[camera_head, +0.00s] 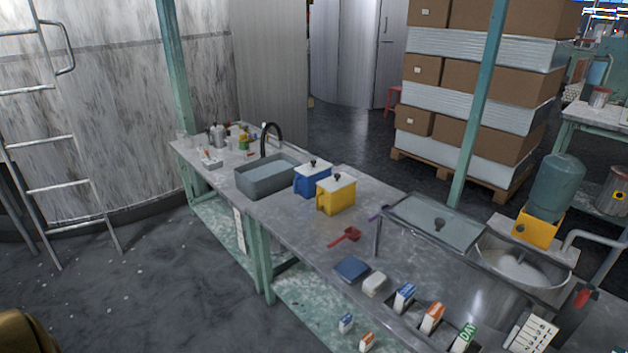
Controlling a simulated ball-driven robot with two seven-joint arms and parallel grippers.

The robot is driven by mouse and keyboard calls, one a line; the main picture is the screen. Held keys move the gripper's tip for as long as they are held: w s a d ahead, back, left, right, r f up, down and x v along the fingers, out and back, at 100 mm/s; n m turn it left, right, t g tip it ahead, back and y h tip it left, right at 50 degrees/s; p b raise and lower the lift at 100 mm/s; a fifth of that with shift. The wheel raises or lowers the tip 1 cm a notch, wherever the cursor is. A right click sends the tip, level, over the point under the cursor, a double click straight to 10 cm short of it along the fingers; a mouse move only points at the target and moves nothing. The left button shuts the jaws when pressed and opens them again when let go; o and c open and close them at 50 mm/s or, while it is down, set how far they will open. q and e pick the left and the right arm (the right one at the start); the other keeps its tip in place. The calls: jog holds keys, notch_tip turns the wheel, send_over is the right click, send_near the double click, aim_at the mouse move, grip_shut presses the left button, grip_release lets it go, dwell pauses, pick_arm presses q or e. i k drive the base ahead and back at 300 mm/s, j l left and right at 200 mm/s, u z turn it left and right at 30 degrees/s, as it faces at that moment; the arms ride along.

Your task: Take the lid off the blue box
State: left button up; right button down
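The blue box (312,183) stands upright on the grey workbench, just right of the grey sink basin. Its pale lid (314,169) with a dark knob sits on top of it. A yellow box (336,199) with a similar pale lid and dark knob stands next to it, to the right and nearer. Neither of my grippers shows in this view.
The bench (285,218) also holds a sink (250,184) with a black tap (269,131), a red scoop (345,237), a glass-covered tank (437,212) and small cartons. A green post (480,105) rises behind the bench. The floor in front is clear.

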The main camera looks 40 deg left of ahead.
aim_at(316, 166)
jog(key=i+j, duration=0.1)
jog(key=j, duration=0.45)
jog(key=i+j, duration=0.1)
jog(key=j, duration=0.4)
jog(key=i+j, duration=0.1)
jog(key=j, duration=0.45)
jog(key=i+j, duration=0.15)
jog(key=j, duration=0.35)
